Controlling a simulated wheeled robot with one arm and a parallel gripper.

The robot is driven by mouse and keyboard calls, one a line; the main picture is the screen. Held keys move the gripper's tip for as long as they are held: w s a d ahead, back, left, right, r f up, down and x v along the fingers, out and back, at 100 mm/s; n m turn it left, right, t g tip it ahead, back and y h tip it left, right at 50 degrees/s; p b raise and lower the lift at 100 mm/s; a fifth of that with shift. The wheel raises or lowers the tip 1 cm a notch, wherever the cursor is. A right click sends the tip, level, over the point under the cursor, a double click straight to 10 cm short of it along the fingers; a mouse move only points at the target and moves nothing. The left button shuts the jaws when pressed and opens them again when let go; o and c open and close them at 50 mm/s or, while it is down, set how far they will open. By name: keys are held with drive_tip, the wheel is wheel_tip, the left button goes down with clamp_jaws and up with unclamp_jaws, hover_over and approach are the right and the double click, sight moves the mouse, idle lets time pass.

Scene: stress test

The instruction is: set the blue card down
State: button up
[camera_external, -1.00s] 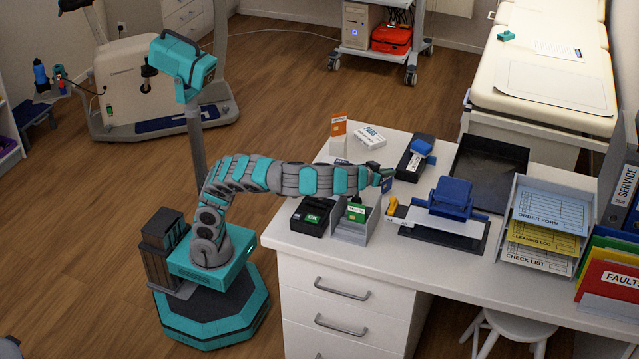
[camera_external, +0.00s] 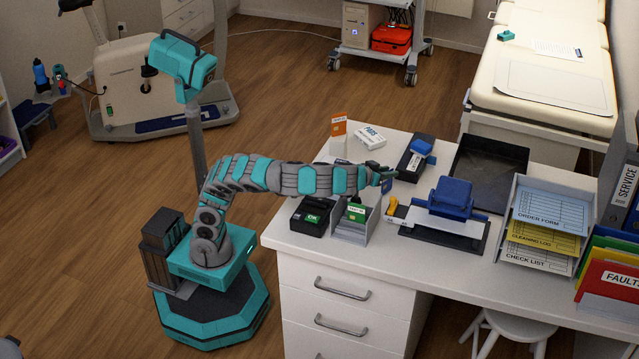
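My gripper (camera_external: 386,174) is at the end of the arm, above the left part of the white desk. A small blue card (camera_external: 387,186) shows at the fingertips and hangs below them. It looks held between the fingers, above the desk top, but the fingers are small and partly hidden by my arm. Below and left of it, a grey holder (camera_external: 352,233) stands on the desk with a green card (camera_external: 356,212) upright in it.
A black device with a green label (camera_external: 311,215) is left of the holder. A blue punch (camera_external: 452,198), a black tray (camera_external: 488,170) and a paper rack (camera_external: 545,262) stand to the right.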

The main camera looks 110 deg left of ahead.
drive_tip(key=v, duration=0.3)
drive_tip(key=shift+r, duration=0.1)
wheel_tip(320, 180, up, 7)
drive_tip(key=shift+p, duration=0.45)
drive_tip(key=shift+a, duration=0.15)
